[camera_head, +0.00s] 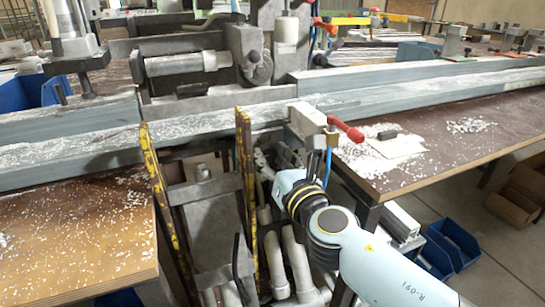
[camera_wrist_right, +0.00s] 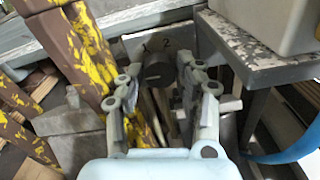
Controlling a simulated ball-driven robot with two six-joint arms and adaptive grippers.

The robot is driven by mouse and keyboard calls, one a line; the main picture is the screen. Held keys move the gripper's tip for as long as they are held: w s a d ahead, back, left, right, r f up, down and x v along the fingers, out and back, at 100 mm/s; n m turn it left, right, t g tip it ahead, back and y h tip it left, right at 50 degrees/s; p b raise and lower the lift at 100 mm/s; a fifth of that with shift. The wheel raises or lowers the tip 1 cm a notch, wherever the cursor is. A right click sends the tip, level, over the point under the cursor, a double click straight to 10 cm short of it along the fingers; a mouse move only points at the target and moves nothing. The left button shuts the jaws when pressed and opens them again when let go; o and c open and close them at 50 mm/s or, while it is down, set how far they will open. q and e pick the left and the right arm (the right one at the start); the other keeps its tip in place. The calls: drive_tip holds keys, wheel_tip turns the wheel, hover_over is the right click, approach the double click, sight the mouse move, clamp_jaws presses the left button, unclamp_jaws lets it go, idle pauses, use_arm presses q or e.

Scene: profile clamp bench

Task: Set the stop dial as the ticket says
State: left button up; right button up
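The stop dial (camera_wrist_right: 157,70) is a dark round knob on a grey plate in the right wrist view. The figures 1 and 2 show above it; the pointer's setting cannot be read. My right gripper (camera_wrist_right: 160,84) is open, with one finger on each side of the dial in the picture and gaps to both. I cannot tell how far the tips are from it. In the head view my right gripper (camera_head: 286,180) is beside the yellow-marked frame, its fingers mostly hidden. A white sheet (camera_head: 398,144), perhaps the ticket, lies on the right table; no writing is readable. My left gripper is out of view.
Worn yellow uprights (camera_head: 245,175) stand close left of my right gripper. A grey block with a red-handled lever (camera_head: 345,129) sits just above it. A blue hose (camera_wrist_right: 285,152) runs at the right. A long metal profile (camera_head: 400,88) crosses the bench.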

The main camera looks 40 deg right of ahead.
drive_tip(key=shift+c, duration=0.6)
drive_tip(key=shift+m, duration=0.3)
drive_tip(key=m+b, duration=0.2)
drive_tip(key=m, duration=0.2)
drive_tip(key=shift+f+m, duration=0.1)
drive_tip(key=shift+m, duration=0.3)
drive_tip(key=m+b, duration=0.3)
drive_tip(key=m, duration=0.3)
drive_tip(key=shift+d, duration=0.1)
drive_tip(key=shift+m, duration=0.3)
drive_tip(key=o, duration=0.9)
drive_tip(key=shift+c, duration=0.2)
drive_tip(key=shift+s, duration=0.1)
